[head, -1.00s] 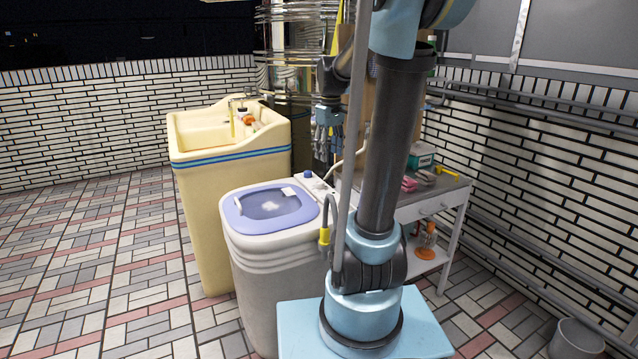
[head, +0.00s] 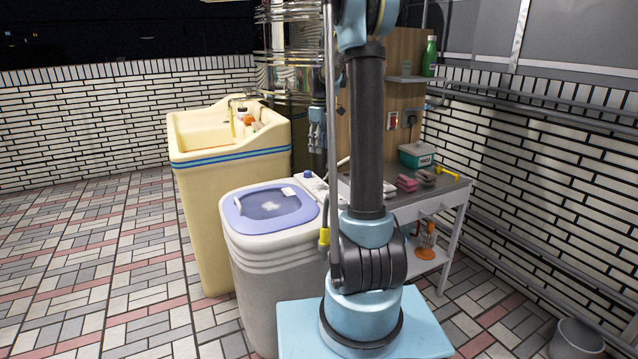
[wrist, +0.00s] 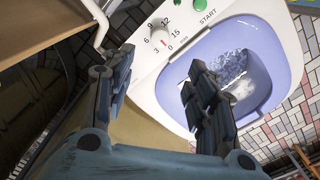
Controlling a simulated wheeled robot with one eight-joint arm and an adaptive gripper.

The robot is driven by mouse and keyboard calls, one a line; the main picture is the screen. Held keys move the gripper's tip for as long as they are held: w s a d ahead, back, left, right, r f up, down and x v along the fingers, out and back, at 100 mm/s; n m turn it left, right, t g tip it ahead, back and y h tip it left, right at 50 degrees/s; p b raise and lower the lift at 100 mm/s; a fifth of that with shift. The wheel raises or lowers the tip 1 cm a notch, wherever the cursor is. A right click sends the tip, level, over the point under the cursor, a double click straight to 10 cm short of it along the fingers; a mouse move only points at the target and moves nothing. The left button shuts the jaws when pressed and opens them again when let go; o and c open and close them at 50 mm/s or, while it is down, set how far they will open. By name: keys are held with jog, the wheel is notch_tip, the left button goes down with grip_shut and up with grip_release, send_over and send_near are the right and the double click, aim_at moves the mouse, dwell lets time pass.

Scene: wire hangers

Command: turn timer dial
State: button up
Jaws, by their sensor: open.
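The timer dial (wrist: 161,39) is a pale knob with a red mark on the washer's white panel, ringed by numbers, in the upper middle of the wrist view. The washer (head: 258,230) has a grey-white body and a lilac rim around its tub; it also shows in the wrist view (wrist: 285,30). My gripper (wrist: 160,68) is open and empty, with its dark fingers apart and the dial showing beyond the gap between them. In the head view my gripper (head: 317,138) hangs above the back of the washer, partly hidden by my arm. The dial cannot be made out there.
A green button (wrist: 181,4) sits beside the dial by the START label. A cream sink (head: 235,165) stands left of the washer. A metal table (head: 450,188) with pink sponges (head: 407,183) and a teal box (head: 416,155) stands right. The floor at left is clear.

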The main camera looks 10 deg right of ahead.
aim_at(320, 182)
notch_tip(320, 182, down, 16)
jog(key=shift+r, duration=0.2)
dwell(0.4)
jog(key=c, duration=1.1)
jog(key=shift+a, duration=0.2)
jog(key=shift+d, duration=0.15)
